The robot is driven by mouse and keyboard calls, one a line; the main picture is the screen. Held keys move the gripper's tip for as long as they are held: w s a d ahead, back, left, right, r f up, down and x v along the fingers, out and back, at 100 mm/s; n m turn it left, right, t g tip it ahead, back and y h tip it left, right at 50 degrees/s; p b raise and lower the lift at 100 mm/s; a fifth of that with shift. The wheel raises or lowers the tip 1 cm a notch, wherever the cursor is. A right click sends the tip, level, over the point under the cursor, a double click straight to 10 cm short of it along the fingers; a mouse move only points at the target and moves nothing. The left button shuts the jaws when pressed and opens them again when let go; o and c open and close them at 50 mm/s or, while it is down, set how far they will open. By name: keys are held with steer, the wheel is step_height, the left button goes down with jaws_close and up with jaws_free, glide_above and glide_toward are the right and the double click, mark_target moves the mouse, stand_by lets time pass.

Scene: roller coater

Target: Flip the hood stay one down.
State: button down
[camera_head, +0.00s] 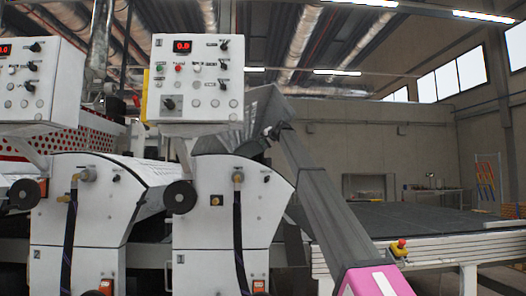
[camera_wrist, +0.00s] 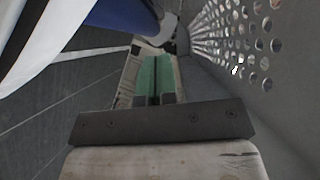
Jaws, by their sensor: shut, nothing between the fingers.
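My gripper (camera_wrist: 157,62) shows in the wrist view with its green fingers together and nothing between them. A blue cylinder with a grey rounded end (camera_wrist: 168,30) lies just beyond the fingertips; I cannot tell whether they touch. I cannot tell for sure which part is hood stay one. In the head view, a grey flared metal hood (camera_head: 238,117) sits above machine one (camera_head: 228,200), behind its control box. My arm reaches up to the hood's right edge, and the fingers cannot be made out there.
A perforated metal panel (camera_wrist: 250,35) runs close along the right in the wrist view. In the head view, control box one (camera_head: 197,80) stands left of my arm. A dark conveyor bed (camera_head: 410,218) with a red emergency button (camera_head: 399,247) lies to the right.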

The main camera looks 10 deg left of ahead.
steer(key=shift+s+d+r, duration=0.2)
steer(key=shift+s+r, duration=0.25)
steer(key=shift+s, duration=0.2)
steer(key=shift+s+d+r, duration=0.2)
steer(key=shift+s+r, duration=0.25)
steer(key=shift+s, duration=0.2)
